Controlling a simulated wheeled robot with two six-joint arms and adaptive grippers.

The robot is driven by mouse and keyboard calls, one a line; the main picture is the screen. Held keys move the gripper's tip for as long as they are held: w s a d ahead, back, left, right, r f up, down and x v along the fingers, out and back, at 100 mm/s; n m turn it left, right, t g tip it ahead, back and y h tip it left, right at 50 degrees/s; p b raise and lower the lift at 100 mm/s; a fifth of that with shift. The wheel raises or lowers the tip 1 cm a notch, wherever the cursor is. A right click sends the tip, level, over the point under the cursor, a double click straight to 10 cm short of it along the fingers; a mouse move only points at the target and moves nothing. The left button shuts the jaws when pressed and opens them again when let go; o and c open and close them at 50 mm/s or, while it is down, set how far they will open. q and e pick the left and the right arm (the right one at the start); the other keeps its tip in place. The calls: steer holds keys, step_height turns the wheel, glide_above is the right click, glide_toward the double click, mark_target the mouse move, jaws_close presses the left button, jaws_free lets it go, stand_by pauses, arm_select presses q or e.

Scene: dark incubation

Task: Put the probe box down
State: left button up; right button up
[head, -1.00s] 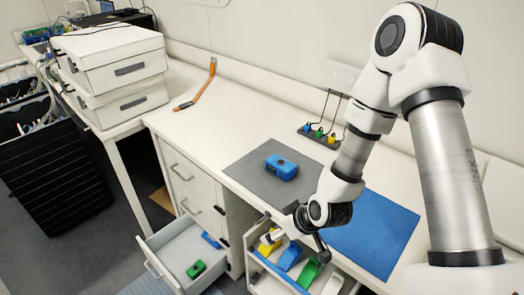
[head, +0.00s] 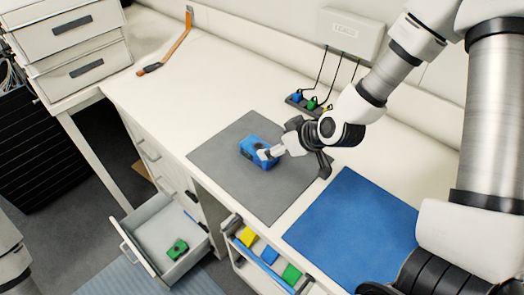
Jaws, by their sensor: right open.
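A blue box (head: 256,146) with a dark round spot on top, which I take to be the probe box, rests on the grey mat (head: 225,178). My right gripper (head: 268,153) is open at the box's right end, its light fingertips overlapping the box in the head view. I cannot tell whether they touch it. The gripper hides part of that end. My left gripper is out of view.
An open drawer (head: 140,258) holds a green box (head: 177,250). A blue mat (head: 345,230) lies right; a charger strip (head: 297,103) stands behind.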

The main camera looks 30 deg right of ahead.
mark_target(260, 147)
steer(key=shift+w+a+f, duration=0.15)
steer(key=shift+a+f, duration=0.05)
steer(key=shift+f, duration=0.35)
steer(key=x, duration=0.8)
steer(key=shift+w+d+p, duration=0.15)
steer(key=shift+w+p, duration=0.25)
steer(key=shift+s, duration=0.15)
steer(key=c, duration=1.6)
steer(key=shift+c, duration=0.2)
